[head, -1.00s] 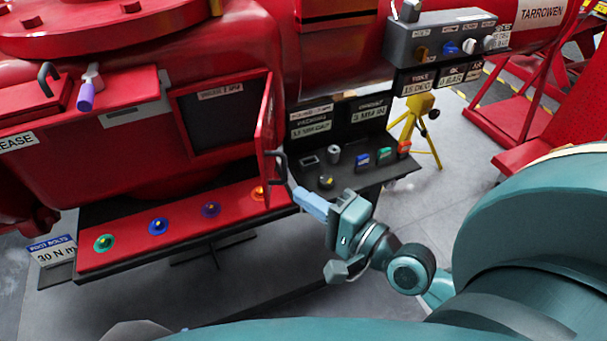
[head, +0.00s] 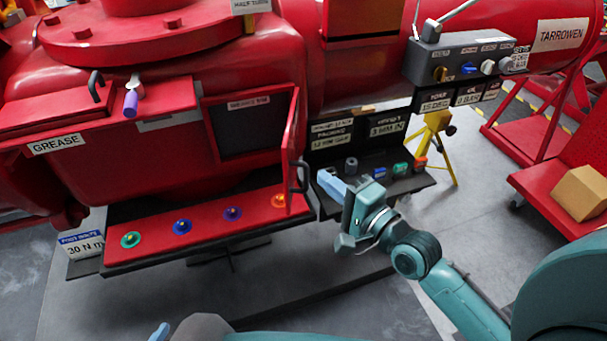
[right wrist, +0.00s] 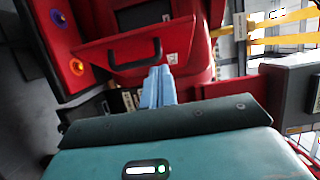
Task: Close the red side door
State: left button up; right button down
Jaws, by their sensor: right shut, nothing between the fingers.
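The red side door (head: 291,150) stands open, nearly edge-on in the head view, at the right side of a dark square opening (head: 250,125) in the red body. Its black bar handle (head: 302,178) faces right. In the right wrist view the door (right wrist: 95,55) and its handle (right wrist: 135,62) lie just beyond my fingertips. My right gripper (head: 324,177) is shut and empty, its pale blue fingers pointing at the handle from the right, with a small gap in the head view. A blue tip at the bottom edge (head: 160,332) seems to be my left gripper; its jaws are hidden.
Below the opening is a red ledge (head: 195,225) with several coloured knobs. A dark shelf (head: 395,186) with small parts lies behind my right gripper. A grey switch box (head: 460,60) and a yellow tripod (head: 436,135) stand at the right. Grey floor is open in front.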

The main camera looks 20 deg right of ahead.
aim_at(289, 166)
jog(key=w+a, duration=0.2)
jog(key=a, duration=0.1)
jog(key=shift+w+a+p, duration=0.1)
jog(key=shift+w+p, duration=0.15)
jog(key=shift+p, duration=0.1)
jog(key=shift+w+a, duration=0.2)
jog(key=shift+a, duration=0.35)
